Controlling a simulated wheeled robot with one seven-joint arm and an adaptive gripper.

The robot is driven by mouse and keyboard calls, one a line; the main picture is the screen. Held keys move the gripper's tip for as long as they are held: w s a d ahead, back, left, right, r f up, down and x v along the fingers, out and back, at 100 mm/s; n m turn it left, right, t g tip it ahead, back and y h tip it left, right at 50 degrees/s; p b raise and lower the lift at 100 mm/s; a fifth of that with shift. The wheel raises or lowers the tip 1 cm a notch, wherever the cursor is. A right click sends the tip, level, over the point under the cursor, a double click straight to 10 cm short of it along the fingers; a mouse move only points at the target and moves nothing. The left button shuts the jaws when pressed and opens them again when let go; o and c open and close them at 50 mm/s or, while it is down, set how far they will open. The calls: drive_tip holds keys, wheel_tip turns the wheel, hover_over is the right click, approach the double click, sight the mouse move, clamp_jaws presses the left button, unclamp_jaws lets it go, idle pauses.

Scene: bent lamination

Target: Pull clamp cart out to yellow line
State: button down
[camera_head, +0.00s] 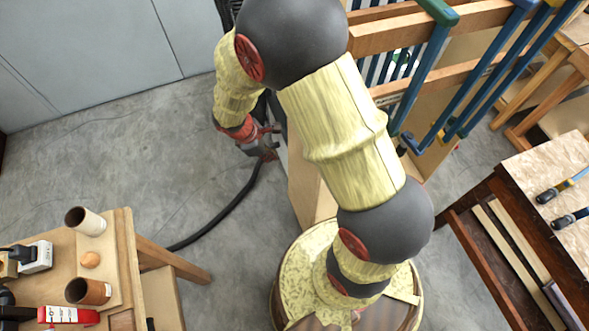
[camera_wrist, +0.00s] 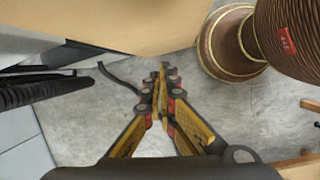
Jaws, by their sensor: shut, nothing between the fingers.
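The clamp cart (camera_head: 428,35) stands at the upper right in the head view, a wooden frame with long blue and green clamps on its rails. Its lower wooden side (camera_head: 305,185) shows partly behind my arm. My gripper (camera_head: 268,154) is low beside the cart's left side, partly hidden by the arm. In the wrist view my gripper (camera_wrist: 162,72) is shut and empty, its fingertips close to the edge of a pale wooden panel (camera_wrist: 150,25) that appears to be the cart's. I cannot tell whether they touch it. No yellow line shows on the floor.
A black hose (camera_head: 225,213) runs along the grey floor near my gripper. A wooden bench (camera_head: 130,260) with cups stands at lower left, and a workbench (camera_head: 545,165) with tools at right. Floor at left (camera_head: 120,165) is clear.

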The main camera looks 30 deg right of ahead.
drive_tip(key=s+d+f+n+b, duration=0.1)
drive_tip(key=d+f, duration=0.2)
drive_tip(key=f, duration=0.5)
drive_tip(key=s+d+f+n, duration=0.1)
drive_tip(key=s+d+f, duration=0.1)
drive_tip(key=d+f, duration=0.2)
wheel_tip(320, 180, down, 4)
drive_tip(key=shift+d+r+n+g+b, duration=0.15)
drive_tip(key=shift+d+n+g+b, duration=0.15)
drive_tip(key=shift+b, duration=0.1)
